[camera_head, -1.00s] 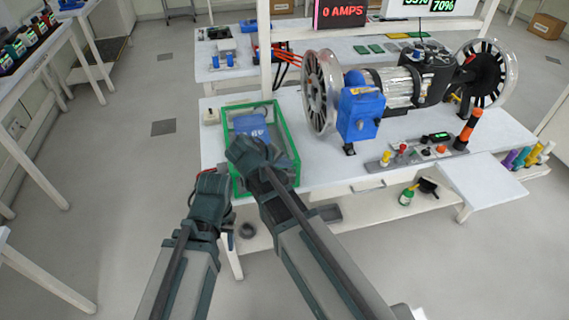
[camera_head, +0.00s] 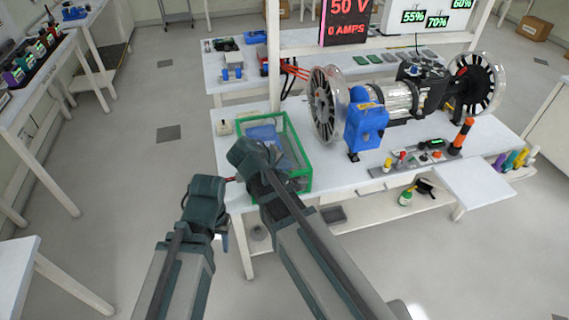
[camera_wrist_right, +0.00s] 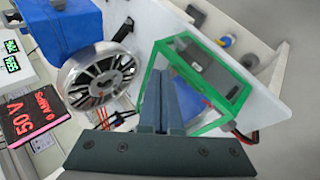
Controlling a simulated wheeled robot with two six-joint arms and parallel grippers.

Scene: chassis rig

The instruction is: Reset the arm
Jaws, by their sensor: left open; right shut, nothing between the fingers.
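My right gripper (camera_wrist_right: 172,103) is shut with nothing between its fingers; the two grey-blue fingers lie side by side in the right wrist view. In the head view the right arm reaches over the front left corner of the bench, and its wrist hides part of a green-framed bin (camera_head: 309,172). My left gripper (camera_head: 222,228) is open and empty, lower and left of the right one, in front of the bench's left edge. Its fingertips are mostly hidden behind its wrist. The bin also shows in the wrist view (camera_wrist_right: 205,122), behind the right fingers, with a blue item inside.
The white bench (camera_head: 345,175) carries a blue block (camera_head: 365,127) beside a motor with spoked wheels (camera_head: 326,104). A display reading 50 V and 0 AMPS (camera_head: 347,20) stands behind. A lower shelf holds a green bottle (camera_head: 406,196). Open floor lies to the left.

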